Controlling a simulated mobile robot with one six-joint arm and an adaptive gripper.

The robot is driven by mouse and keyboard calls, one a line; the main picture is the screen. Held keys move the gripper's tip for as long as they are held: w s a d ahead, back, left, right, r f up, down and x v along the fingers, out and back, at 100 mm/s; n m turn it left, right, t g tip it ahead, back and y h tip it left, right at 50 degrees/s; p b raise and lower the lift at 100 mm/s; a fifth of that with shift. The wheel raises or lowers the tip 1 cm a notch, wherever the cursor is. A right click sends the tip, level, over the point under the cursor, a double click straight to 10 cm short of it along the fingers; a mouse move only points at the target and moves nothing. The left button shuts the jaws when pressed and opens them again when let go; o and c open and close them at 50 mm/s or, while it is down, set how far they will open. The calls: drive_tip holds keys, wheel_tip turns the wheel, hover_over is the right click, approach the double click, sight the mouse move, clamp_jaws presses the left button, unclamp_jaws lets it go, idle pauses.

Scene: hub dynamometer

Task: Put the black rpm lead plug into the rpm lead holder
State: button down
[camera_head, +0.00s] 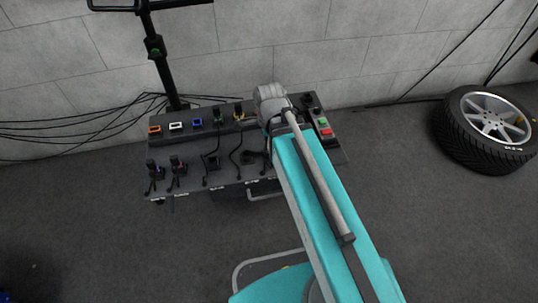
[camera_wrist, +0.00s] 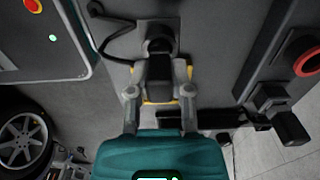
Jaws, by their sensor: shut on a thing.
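In the wrist view my gripper (camera_wrist: 160,78) is shut on a black plug (camera_wrist: 157,68), with one finger on each side of it. A dark round end of the plug or lead shows just above the fingers, against a dark square plate. A yellow edge (camera_wrist: 150,101) shows around the lower part of the plug; I cannot tell whether the plug touches or sits in something there. A black lead (camera_wrist: 121,28) curves off at the upper left. In the head view my arm hides the gripper and plug. I cannot identify the rpm lead holder with certainty.
The dark bench (camera_head: 222,175) carries orange (camera_head: 154,130), white (camera_head: 176,126) and blue (camera_head: 197,122) framed sockets along its back. Two plugs (camera_head: 153,169) (camera_head: 178,165) stand at the front left. A button box (camera_head: 323,126) is right of my arm. A tyre (camera_head: 456,130) lies farther right.

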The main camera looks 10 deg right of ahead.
drive_tip(key=shift+f+b, duration=0.35)
drive_tip(key=shift+f, duration=0.05)
drive_tip(key=shift+r, duration=0.1)
drive_tip(key=shift+c, duration=2.3)
unclamp_jaws()
wheel_tip(320, 180, up, 7)
drive_tip(key=p, duration=0.7)
drive_tip(key=shift+r, duration=0.1)
drive_tip(key=w, duration=1.5)
drive_tip(key=shift+w+f, duration=0.25)
